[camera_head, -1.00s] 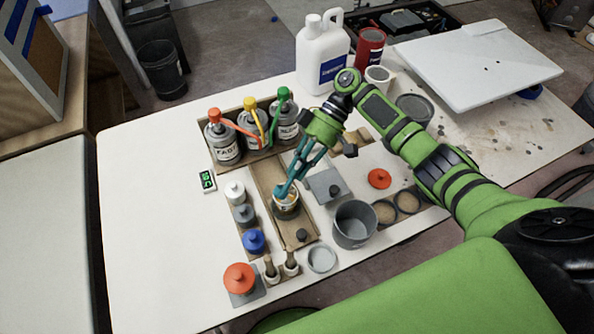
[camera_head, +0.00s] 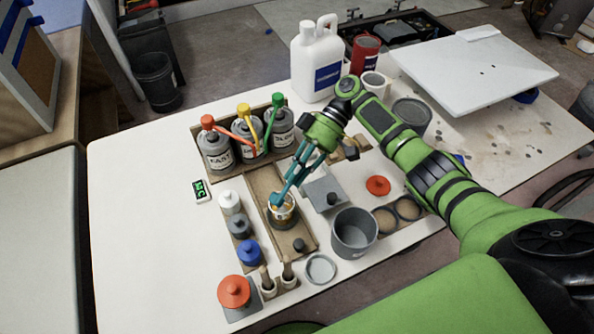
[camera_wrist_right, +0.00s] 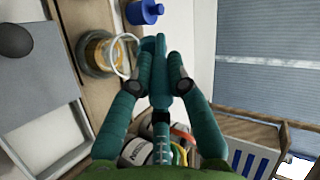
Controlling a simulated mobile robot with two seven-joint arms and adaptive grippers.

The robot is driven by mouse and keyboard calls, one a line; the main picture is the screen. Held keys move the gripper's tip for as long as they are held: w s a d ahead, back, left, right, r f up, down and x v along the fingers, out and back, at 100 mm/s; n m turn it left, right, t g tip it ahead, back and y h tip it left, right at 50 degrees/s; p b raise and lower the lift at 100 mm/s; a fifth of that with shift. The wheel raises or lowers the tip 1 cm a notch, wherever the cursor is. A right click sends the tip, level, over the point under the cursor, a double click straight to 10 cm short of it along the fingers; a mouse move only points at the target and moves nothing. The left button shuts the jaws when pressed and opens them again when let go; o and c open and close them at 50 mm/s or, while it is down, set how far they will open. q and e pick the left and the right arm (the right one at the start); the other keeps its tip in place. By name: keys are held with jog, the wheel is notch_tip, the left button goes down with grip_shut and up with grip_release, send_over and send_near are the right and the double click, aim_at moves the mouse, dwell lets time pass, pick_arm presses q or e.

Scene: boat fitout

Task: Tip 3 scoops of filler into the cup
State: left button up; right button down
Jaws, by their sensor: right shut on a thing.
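A small cup (camera_head: 283,214) with yellow-orange contents stands on the wooden board at the middle of the table. It also shows in the right wrist view (camera_wrist_right: 104,54), with a white ring at its edge. My right gripper (camera_head: 287,190) is tilted down at the cup's rim, its teal fingers shut on a slim teal tool (camera_wrist_right: 160,48). The tool's flat end is over or at the cup's edge; I cannot tell whether it touches or carries filler. A grey open pot (camera_head: 354,234) stands to the right. My left gripper is out of view.
Capped cans (camera_head: 217,152) with coloured spouts stand in a tray behind. Small lidded jars (camera_head: 248,252) line the left of the cup. Round brown-filled dishes (camera_head: 385,219) sit right of the pot. A white jug (camera_head: 317,67) stands at the back. The table's left side is mostly clear.

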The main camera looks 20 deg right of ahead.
aim_at(286, 192)
dwell(0.4)
jog(key=shift+a+r+n+h+p, duration=0.15)
jog(key=shift+r+n+h+p, duration=0.15)
jog(key=shift+r+p, duration=0.1)
jog(key=r+n+t+h+p, duration=0.1)
jog(key=n+h+p, duration=0.1)
jog(key=h, duration=0.1)
jog(key=s+a+r+n+t+h+p, duration=0.1)
jog(key=r+n+h+p, duration=0.1)
jog(key=n+h, duration=0.1)
jog(key=a+r+n+h+p, duration=0.1)
jog(key=n+h+p, duration=0.1)
jog(key=h, duration=0.1)
jog(key=shift+s+r+n+t, duration=0.15)
jog(key=shift+s+n+t, duration=0.1)
jog(key=shift+n+t, duration=0.15)
jog(key=shift+s+a+r+n+t+h+p, duration=0.2)
jog(key=shift+r+n+t+p, duration=0.1)
jog(key=shift+n+t, duration=0.15)
jog(key=shift+s+a+r+n+t+h+p, duration=0.1)
jog(key=shift+s+r+n+t+h+p, duration=0.1)
jog(key=shift+n+t+p, duration=0.2)
jog(key=shift+s+a+r+n+t, duration=0.25)
jog(key=shift+a+n+t, duration=0.15)
jog(key=shift+n, duration=0.25)
jog(key=shift+w, duration=0.15)
